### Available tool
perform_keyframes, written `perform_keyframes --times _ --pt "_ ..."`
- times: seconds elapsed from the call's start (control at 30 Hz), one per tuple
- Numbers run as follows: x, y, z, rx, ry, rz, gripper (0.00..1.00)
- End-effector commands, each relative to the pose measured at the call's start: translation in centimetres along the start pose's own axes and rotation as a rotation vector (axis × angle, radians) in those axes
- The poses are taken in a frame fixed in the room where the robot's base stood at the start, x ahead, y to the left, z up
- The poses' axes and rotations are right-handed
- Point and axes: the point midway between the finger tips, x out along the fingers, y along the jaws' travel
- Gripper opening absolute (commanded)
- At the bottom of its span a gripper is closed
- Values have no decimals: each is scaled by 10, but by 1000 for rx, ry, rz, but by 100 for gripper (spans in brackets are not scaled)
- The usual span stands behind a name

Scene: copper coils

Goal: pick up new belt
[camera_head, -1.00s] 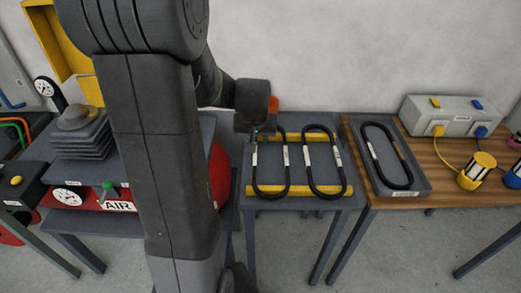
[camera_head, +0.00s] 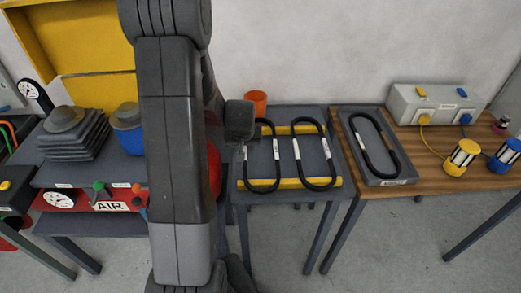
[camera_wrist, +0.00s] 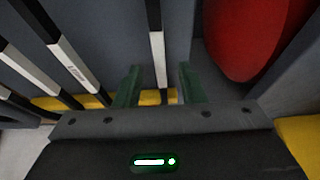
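Two black loop belts with white labels lie side by side on yellow bars on a grey table: a left belt (camera_head: 277,165) and a right belt (camera_head: 331,165). A third black belt (camera_head: 362,150) lies in a grey tray (camera_head: 389,182). I cannot read which is the new one. My gripper (camera_wrist: 160,70) is at the left side of the left belt. In the wrist view its green fingers are apart, with a black strand with a white label (camera_wrist: 157,50) showing between them. I cannot tell how far below the fingertips the strand is. In the head view my arm hides the fingertips.
An orange cup (camera_head: 255,102) stands behind the gripper. A red rounded object (camera_wrist: 245,35) is close on the right in the wrist view. A wooden table (camera_head: 430,160) at right holds a grey socket box (camera_head: 436,106) and yellow and blue lamps.

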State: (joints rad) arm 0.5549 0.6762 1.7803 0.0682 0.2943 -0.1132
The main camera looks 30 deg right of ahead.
Motion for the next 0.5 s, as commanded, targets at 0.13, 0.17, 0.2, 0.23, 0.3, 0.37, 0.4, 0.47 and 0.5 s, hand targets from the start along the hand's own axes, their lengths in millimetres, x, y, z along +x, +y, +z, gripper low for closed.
perform_keyframes --times 0.13,0.17,0.2,0.23,0.3,0.37,0.4,0.47,0.5 --pt "16 0 0 1 -2 0 36" --pt "18 0 0 1 -1 0 36" --pt "20 0 -1 1 0 0 36" --pt "21 0 -1 1 1 0 36" --pt "23 0 -1 1 1 0 36" --pt "23 0 -1 1 1 0 36" --pt "23 0 -1 1 2 0 36" --pt "23 0 -1 1 1 0 36" --pt "23 0 -1 1 1 0 36"
